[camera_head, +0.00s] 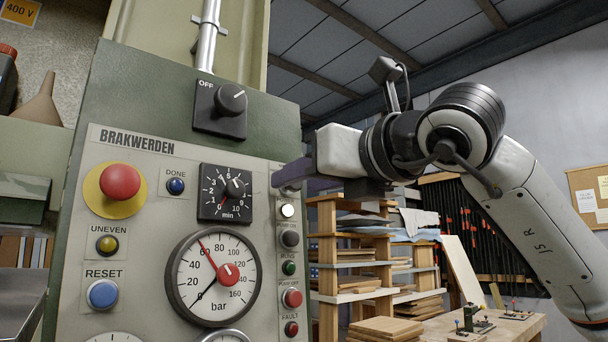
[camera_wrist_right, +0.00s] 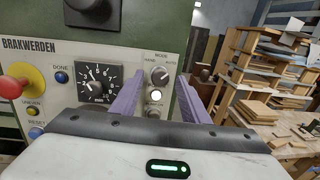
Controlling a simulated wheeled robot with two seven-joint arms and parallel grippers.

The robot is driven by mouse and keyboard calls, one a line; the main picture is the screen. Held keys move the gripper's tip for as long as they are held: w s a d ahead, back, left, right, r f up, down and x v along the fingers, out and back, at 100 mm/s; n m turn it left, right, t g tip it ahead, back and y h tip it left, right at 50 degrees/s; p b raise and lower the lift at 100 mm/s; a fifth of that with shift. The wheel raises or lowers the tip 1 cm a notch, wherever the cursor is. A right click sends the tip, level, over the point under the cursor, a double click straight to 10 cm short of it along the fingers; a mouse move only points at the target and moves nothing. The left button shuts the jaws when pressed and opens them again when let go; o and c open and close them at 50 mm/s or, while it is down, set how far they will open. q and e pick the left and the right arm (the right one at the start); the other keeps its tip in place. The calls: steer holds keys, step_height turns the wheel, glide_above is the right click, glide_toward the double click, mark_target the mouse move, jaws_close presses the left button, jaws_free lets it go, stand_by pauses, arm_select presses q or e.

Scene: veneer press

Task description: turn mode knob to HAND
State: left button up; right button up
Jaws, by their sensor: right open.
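The mode knob (camera_wrist_right: 159,75) is a small round knob on the grey panel in the right wrist view. The MODE label is above it, with smaller lettering to either side. Its exact pointing is too small to tell. My right gripper (camera_wrist_right: 158,92) is open, with its two purple fingers to the left and right of the knob in that view. Contact with the knob cannot be told. In the head view my right gripper (camera_head: 288,178) comes from the right to the panel's right edge and hides the mode knob. My left gripper is not in view.
Below the gripper are a white lamp (camera_head: 287,210) and several push buttons. To the left are the minute timer (camera_head: 226,193), the pressure gauge (camera_head: 213,278), a red mushroom button (camera_head: 120,182) and a black OFF switch (camera_head: 220,108) above. Shelves (camera_head: 350,255) stand behind at right.

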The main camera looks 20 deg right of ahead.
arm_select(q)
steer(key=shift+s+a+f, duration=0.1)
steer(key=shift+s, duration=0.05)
arm_select(e)
steer(key=c, duration=1)
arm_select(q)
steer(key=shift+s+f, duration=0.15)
arm_select(e)
steer(key=shift+n, duration=0.3)
arm_select(q)
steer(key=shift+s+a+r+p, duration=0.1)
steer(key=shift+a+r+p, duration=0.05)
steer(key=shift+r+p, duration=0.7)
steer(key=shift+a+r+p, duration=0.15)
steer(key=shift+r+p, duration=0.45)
steer(key=shift+p, duration=0.4)
arm_select(e)
steer(key=shift+w+d+r+n+g+y, duration=0.15)
steer(key=shift+n+y, duration=0.35)
steer(key=shift+n, duration=2.7)
steer(key=shift+s+d+f+n+g+y, duration=0.15)
steer(key=shift+n+y, duration=0.35)
steer(key=shift+n, duration=2.7)
steer(key=shift+w+r+n+g+y, duration=0.15)
steer(key=shift+n+y, duration=0.35)
steer(key=shift+n, duration=2.7)
steer(key=o, duration=1)
